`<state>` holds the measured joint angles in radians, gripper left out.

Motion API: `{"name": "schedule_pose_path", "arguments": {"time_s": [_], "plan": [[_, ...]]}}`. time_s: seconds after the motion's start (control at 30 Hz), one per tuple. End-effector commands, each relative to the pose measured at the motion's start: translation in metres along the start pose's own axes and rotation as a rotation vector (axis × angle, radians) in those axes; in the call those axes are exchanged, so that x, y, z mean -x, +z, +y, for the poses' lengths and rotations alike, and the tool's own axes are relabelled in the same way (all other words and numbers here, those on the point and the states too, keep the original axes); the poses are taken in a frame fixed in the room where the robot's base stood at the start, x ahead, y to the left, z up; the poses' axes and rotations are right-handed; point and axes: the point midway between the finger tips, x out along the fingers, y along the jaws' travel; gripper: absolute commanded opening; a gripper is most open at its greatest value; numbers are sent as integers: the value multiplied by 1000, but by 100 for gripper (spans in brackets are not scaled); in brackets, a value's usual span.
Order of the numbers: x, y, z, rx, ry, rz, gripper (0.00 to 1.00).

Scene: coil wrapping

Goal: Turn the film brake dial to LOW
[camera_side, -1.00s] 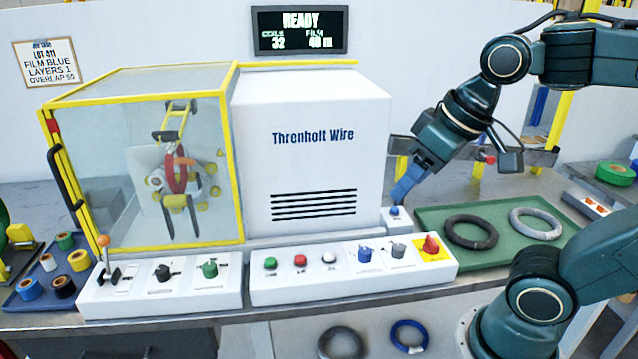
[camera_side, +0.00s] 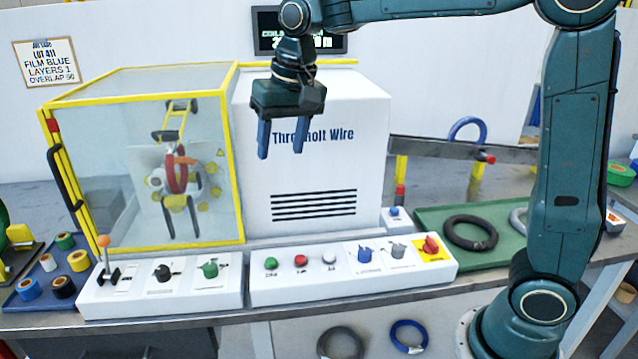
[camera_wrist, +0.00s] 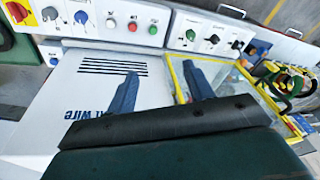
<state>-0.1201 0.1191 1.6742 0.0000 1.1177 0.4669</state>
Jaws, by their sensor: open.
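Several dials sit on the two white control boxes: a black dial (camera_side: 163,273) and a green dial (camera_side: 209,269) on the left box, a blue dial (camera_side: 365,254) and a grey dial (camera_side: 398,250) on the right box. Their labels are too small to read, so I cannot tell which is the film brake. The wrist view shows the black dial (camera_wrist: 213,40), green dial (camera_wrist: 191,35), blue dial (camera_wrist: 82,17) and grey dial (camera_wrist: 48,14). My gripper (camera_side: 281,153) is open and empty, pointing down in front of the white machine housing, above the boxes and touching no dial.
A lever with an orange knob (camera_side: 104,242) stands left of the black dial. Green, red and white buttons and a red knob on yellow (camera_side: 431,245) share the right box. A yellow-framed clear guard (camera_side: 145,160) stands behind the left box. A green tray (camera_side: 430,222) holds coils.

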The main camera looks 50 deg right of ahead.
Motion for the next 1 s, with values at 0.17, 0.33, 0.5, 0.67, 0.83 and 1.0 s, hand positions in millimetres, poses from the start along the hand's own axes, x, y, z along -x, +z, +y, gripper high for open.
{"name": "schedule_pose_path", "arguments": {"time_s": [0.17, 0.33, 0.5, 0.67, 0.83, 1.0], "plan": [[-28, -28, -25, -52, 17, -41, 52], [-57, -50, -46, -104, 36, -74, 52], [-91, -67, -68, -155, 57, -107, 52], [-126, -80, -86, -203, 80, -135, 52], [-164, -88, -104, -251, 105, -163, 52], [-193, -91, -115, -288, 125, -181, 52]]}}
